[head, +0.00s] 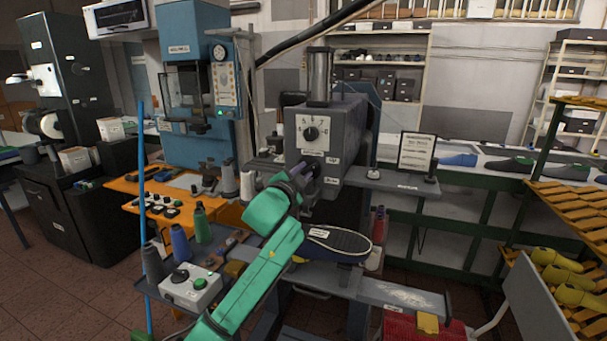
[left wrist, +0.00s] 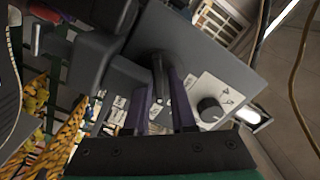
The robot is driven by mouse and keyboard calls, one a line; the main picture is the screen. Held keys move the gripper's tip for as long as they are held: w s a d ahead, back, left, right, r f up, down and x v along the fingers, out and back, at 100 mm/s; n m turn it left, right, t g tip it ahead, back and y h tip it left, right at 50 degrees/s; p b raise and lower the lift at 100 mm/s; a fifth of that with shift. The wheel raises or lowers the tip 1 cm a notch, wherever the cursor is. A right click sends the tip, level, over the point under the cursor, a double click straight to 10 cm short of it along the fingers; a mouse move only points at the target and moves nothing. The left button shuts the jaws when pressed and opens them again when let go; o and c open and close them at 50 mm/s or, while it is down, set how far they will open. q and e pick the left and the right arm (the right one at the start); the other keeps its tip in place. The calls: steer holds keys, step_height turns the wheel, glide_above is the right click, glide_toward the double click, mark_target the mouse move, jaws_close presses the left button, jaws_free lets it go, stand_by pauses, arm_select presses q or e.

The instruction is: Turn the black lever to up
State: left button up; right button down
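The grey machine (head: 335,130) stands in the middle of the head view, with a white dial plate and black knob (head: 310,134) on its front. My left gripper (head: 312,168) is at the lower front of this machine, below the dial. In the left wrist view the black lever (left wrist: 157,72) sticks out from the machine between my two purple fingers (left wrist: 160,98). The fingers look apart, with a narrow gap around the lever. The head view hides most of the lever behind my gripper. The dial knob also shows in the left wrist view (left wrist: 210,109), right of the fingers.
A dark shoe sole (head: 338,242) lies on the machine's support below my gripper. A control box (head: 191,287) with buttons and several thread spools (head: 180,242) stand at the left. A framed sign (head: 416,152) stands on the grey shelf at the right.

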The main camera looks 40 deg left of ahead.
arm_select(q)
steer(key=shift+f, duration=0.25)
steer(key=shift+d+m, duration=0.1)
steer(key=shift+m, duration=1)
steer(key=m, duration=0.4)
steer(key=m+b, duration=0.1)
steer(key=shift+d+r+m, duration=0.2)
steer(key=shift+r+m, duration=0.05)
steer(key=shift+m, duration=0.15)
steer(key=m, duration=0.5)
steer(key=shift+a, duration=0.1)
steer(key=s+d+r+m+p, duration=0.15)
steer(key=s+d+p, duration=0.25)
steer(key=s+p, duration=0.7)
steer(key=s+a+f+n+g+b, duration=0.1)
steer(key=a+f+n+g+b, duration=0.1)
steer(key=f, duration=1.2)
steer(key=s+a+f+n+g+b, duration=0.2)
steer(key=f+n+b, duration=0.3)
steer(key=f, duration=1)
steer(key=shift+a+g, duration=0.7)
steer(key=shift+a, duration=0.1)
